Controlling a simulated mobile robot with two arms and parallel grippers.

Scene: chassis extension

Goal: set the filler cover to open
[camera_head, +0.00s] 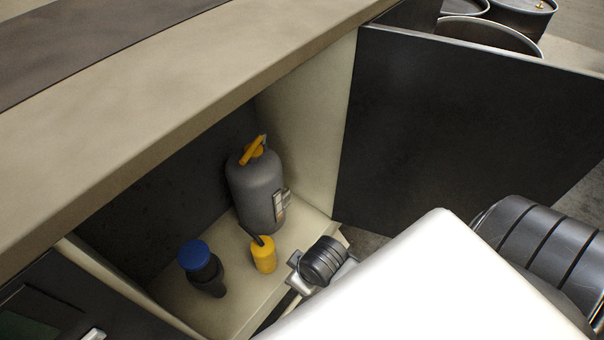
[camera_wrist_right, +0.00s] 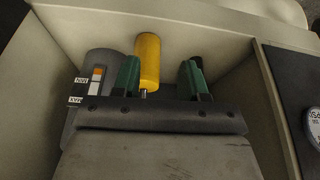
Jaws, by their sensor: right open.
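A grey tank (camera_head: 257,190) stands in the open compartment, with a yellow lever-like cap (camera_head: 254,151) on top. A yellow cylinder (camera_head: 264,256) is in front of it, and a dark neck with a blue cap (camera_head: 194,254) is to the left. I cannot tell for sure which of these is the filler cover. In the right wrist view my right gripper (camera_wrist_right: 160,80) is open, its green fingertips apart. The yellow cylinder (camera_wrist_right: 148,60) shows between them, closer to the left finger; contact is unclear. The grey tank (camera_wrist_right: 101,75) is left of the fingers. My left gripper is out of view.
A dark open door panel (camera_head: 460,140) stands right of the compartment, and a beige ledge (camera_head: 180,80) overhangs it. Dark barrels (camera_head: 490,32) are behind the door. In the right wrist view, a dark panel with a round gauge (camera_wrist_right: 313,125) is at the right.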

